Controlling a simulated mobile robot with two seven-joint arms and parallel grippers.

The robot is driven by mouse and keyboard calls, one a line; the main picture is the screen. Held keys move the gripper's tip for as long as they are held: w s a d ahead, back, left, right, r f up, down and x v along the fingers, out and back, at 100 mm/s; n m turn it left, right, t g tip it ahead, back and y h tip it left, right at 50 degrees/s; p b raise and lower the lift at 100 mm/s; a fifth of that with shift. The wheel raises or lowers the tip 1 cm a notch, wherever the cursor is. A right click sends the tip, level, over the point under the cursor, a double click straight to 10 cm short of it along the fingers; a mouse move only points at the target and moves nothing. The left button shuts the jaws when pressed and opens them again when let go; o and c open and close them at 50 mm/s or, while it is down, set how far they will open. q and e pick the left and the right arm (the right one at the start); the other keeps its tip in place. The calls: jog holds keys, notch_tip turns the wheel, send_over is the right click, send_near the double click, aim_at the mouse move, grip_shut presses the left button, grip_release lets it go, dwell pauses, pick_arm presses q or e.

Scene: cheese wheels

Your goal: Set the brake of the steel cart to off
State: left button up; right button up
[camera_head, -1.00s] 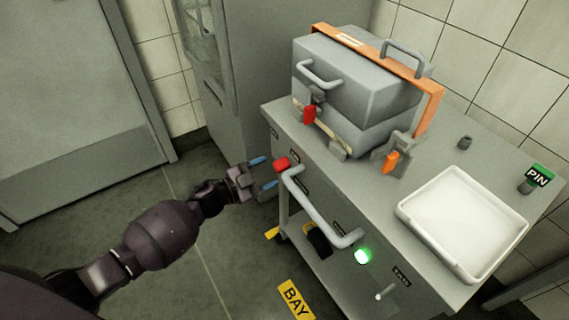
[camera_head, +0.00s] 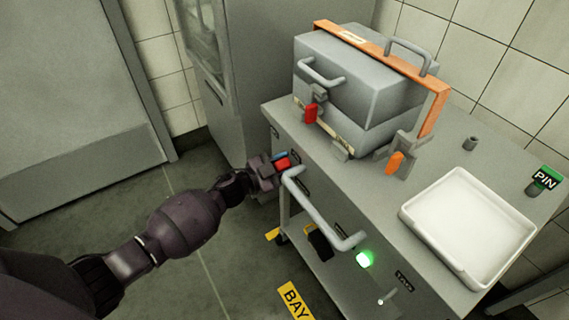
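The steel cart (camera_head: 285,120) stands at the right, with a grey bar handle (camera_head: 325,218) on its front. A small red knob or lever end (camera_head: 283,163) sits at the front face's left end, beside the handle. My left gripper (camera_head: 281,163) is at this red part, with a blue fingertip just above it. The other fingertip is not clearly visible, so I cannot tell whether the fingers grip it. Small labels on the front are unreadable, so the brake's marking and setting cannot be read. My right gripper is not in view.
A grey case (camera_head: 355,85) with an orange strap (camera_head: 435,107) and a white tray (camera_head: 468,225) are on the cart top. A green light (camera_head: 364,259) glows on the front. A yellow BAY sign (camera_head: 294,301) lies on the floor. A cabinet (camera_head: 245,65) stands behind.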

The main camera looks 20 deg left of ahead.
aim_at(278, 143)
pick_arm(q)
grip_shut()
jog(key=shift+w+a+r+n+p, duration=0.4)
jog(key=shift+a+r+n+p, duration=0.15)
jog(key=shift+n, duration=0.25)
jog(key=w+a+n, duration=0.1)
jog(key=n, duration=0.1)
jog(key=a+n+p, duration=0.1)
jog(key=n, duration=0.1)
jog(key=shift+w+a, duration=0.15)
jog(key=shift+w, duration=0.25)
jog(key=shift+w+a+f+n, duration=0.1)
jog(key=shift+w+a+n, duration=0.35)
jog(key=shift+n, duration=0.65)
jog(key=n, duration=0.1)
jog(key=w+a+n, duration=0.1)
jog(key=shift+a+f+n+b, duration=0.25)
jog(key=shift+f+n+b, duration=0.05)
jog(key=shift+f+n, duration=0.1)
jog(key=shift+w+a, duration=0.15)
jog(key=shift+a, duration=0.15)
jog(key=shift+w+a+f, duration=0.1)
jog(key=shift+a+f, duration=0.05)
jog(key=shift+a, duration=0.05)
